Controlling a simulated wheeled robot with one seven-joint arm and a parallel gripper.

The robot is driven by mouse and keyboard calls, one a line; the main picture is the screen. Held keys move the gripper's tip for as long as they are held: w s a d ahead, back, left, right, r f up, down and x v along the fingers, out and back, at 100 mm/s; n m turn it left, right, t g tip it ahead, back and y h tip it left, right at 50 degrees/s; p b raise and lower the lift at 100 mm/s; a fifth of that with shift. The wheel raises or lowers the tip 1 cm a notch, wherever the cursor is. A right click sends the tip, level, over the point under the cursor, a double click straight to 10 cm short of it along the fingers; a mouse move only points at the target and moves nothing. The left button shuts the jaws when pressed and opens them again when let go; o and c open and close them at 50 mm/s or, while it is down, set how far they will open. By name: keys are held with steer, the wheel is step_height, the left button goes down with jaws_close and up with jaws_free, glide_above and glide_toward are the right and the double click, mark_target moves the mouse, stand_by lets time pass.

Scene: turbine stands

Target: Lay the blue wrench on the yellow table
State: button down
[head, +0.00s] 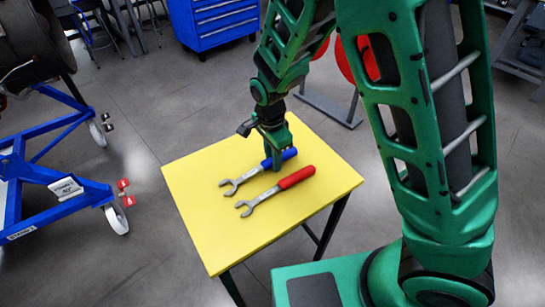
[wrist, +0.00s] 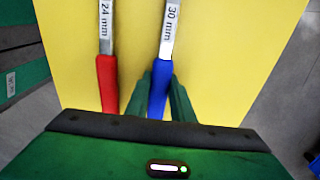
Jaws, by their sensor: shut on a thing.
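The yellow table (head: 222,235) stands in the middle of the head view. The blue wrench (head: 289,155) has a blue handle and a metal open end pointing left. My gripper (head: 277,167) comes down from above and is shut on the blue handle. In the wrist view, the green fingers (wrist: 163,92) flank the blue handle (wrist: 158,98), and the shaft reads "30 mm". The wrench is at or very close to the tabletop; I cannot tell whether it touches.
A red-handled wrench (head: 296,177), marked "24 mm" in the wrist view (wrist: 107,82), lies beside the blue one, roughly parallel. The table's left and front areas are bare. A blue wheeled stand (head: 60,185) is at left, a blue drawer cabinet (head: 215,22) behind.

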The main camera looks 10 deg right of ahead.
steer(key=shift+s+d+f, duration=0.15)
steer(key=shift+s+f, duration=0.05)
steer(key=shift+f, duration=0.15)
stand_by(0.3)
